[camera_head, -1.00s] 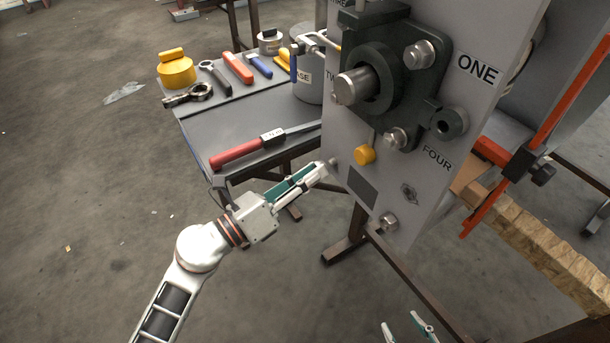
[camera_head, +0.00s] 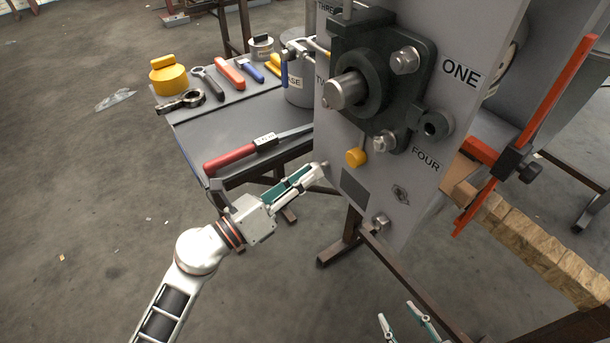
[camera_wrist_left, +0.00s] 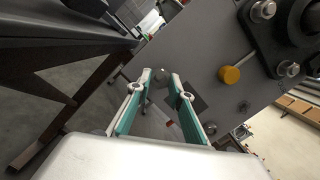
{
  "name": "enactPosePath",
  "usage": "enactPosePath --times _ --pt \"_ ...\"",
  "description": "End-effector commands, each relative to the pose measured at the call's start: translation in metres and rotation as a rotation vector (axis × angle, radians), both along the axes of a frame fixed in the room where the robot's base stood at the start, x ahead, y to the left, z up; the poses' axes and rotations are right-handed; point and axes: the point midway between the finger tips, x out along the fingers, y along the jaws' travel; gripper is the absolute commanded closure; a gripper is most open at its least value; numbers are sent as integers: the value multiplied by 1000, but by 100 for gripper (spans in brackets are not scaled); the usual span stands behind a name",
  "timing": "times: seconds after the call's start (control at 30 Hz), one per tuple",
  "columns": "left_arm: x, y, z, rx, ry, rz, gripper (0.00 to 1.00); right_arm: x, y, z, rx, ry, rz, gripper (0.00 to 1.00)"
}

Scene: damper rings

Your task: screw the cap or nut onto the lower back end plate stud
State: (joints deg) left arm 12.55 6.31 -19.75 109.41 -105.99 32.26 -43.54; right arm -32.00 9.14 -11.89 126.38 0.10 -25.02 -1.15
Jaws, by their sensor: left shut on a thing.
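The grey end plate (camera_head: 385,235) stands upright; it also shows in the left wrist view (camera_wrist_left: 205,65). My left gripper (camera_head: 322,170) reaches its lower left edge. In the left wrist view its teal-lined fingers (camera_wrist_left: 161,74) close around a small grey metal piece (camera_wrist_left: 160,71), seemingly the cap or nut, against or very near the plate. The fingers mostly hide the piece, and the stud behind it cannot be made out. My right gripper (camera_head: 404,324) shows at the bottom edge with its fingers apart and nothing visible between them.
A dark bearing housing with a shaft (camera_head: 348,90), a yellow knob (camera_head: 356,158) and a lower bolt (camera_head: 380,222) are on the plate. A grey bench (camera_head: 235,125) with a red-handled tool (camera_head: 230,158) stands to the left. A brown frame rail (camera_head: 420,275) runs below.

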Motion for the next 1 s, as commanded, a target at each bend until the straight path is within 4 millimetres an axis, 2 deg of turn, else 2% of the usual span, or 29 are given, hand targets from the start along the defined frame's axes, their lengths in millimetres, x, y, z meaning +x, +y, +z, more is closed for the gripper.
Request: enactPosePath --times 0.5,1.0 --pt "3 -4 0 0 1 -2 100 -8 0 -3 1 16 0 60" --pt "8 -11 0 -1 0 -1 100 -2 1 2 1 1 0 60"
